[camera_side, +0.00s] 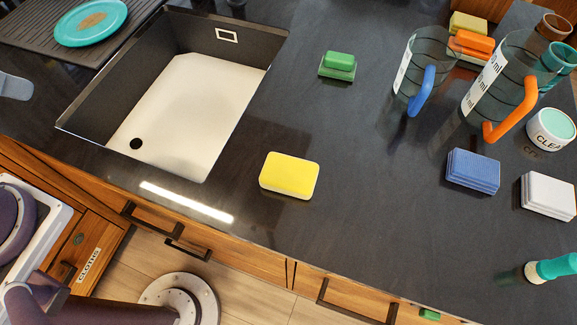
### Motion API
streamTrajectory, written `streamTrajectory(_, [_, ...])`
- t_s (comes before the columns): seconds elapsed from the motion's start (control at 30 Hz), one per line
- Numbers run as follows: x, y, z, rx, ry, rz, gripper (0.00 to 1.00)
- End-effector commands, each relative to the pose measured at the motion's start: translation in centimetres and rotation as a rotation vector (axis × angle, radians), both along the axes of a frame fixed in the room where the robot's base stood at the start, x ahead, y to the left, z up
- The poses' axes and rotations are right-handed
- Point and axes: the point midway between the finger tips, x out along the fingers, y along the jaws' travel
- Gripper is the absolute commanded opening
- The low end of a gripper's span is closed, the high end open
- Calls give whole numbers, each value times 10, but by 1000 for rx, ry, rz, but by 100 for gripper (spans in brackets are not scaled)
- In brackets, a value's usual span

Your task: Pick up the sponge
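A yellow sponge (289,173) with a pale lower layer lies flat on the dark counter, right of the sink and near the front edge. A blue sponge-like stack (472,168) and a white one (548,193) lie at the right. At the back right, a pale yellow block (468,23) and an orange block (474,42) sit partly behind the jugs. My gripper is not in view; only purple links of my arm show at the lower left.
The sink (200,110) is sunk into the counter at the left. Two clear jugs, one with a blue handle (422,92) and one with an orange handle (512,115), stand at the right. A teal-topped tub (551,130) stands beside them. The counter around the yellow sponge is clear.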

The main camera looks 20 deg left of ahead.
Motion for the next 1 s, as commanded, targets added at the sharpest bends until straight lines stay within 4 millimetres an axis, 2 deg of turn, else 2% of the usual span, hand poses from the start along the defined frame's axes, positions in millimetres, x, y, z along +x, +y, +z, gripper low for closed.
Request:
streamTrajectory(0.4, [0,0,0,0,0,0,36])
streamTrajectory(0.63, [0,0,0,0,0,0,80])
streamTrajectory(0.9, [0,0,0,1,1,-2,80])
streamTrajectory(1.0, [13,-7,7,24,29,-76,80])
